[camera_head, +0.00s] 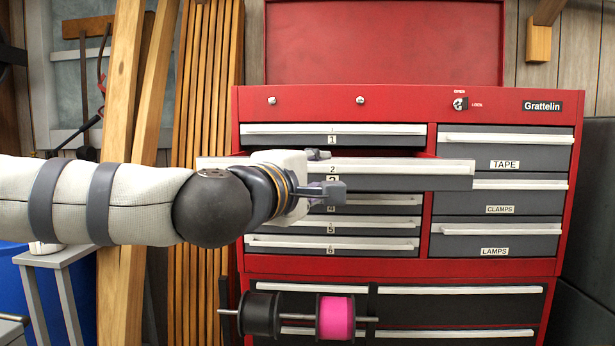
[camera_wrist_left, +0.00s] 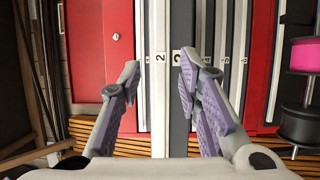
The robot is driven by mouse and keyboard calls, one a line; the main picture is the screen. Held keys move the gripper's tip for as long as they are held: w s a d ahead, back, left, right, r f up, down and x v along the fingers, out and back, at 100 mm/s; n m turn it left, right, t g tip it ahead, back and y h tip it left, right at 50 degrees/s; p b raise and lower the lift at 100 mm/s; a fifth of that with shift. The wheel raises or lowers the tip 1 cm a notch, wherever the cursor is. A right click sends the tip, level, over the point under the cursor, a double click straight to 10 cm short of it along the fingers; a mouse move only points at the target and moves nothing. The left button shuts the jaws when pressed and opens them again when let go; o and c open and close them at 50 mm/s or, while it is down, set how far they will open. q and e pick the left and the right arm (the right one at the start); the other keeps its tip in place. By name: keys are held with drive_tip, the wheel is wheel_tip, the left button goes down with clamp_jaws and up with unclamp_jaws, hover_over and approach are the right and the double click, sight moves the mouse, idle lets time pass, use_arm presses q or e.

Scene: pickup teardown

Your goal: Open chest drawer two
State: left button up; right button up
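The red tool chest (camera_head: 400,100) stands ahead, with numbered drawers in its left column. Drawer two (camera_head: 425,183) has a grey front, a pale handle strip (camera_head: 405,166) and a "2" label. Its front looks larger than its neighbours and overlaps the column's edges, so it stands pulled out toward me. My left gripper (camera_head: 328,172) is in front of it, fingers apart. In the left wrist view the fingers (camera_wrist_left: 158,72) are spread, with the handle strip (camera_wrist_left: 160,105) and the "2" front (camera_wrist_left: 180,125) beyond the gap. Contact cannot be told. My right gripper is not in view.
Drawer one (camera_head: 385,140) above looks closed. Drawers five (camera_head: 380,230) and six (camera_head: 380,245) below look closed, as do the tape (camera_head: 510,155) and lamps (camera_head: 520,243) drawers. A rod with black and pink spools (camera_head: 336,317) sticks out low. Wooden planks (camera_head: 125,100) lean at left.

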use_arm(q)
drive_tip(key=v, duration=0.7)
drive_tip(key=shift+s, duration=0.35)
drive_tip(key=shift+a, duration=0.1)
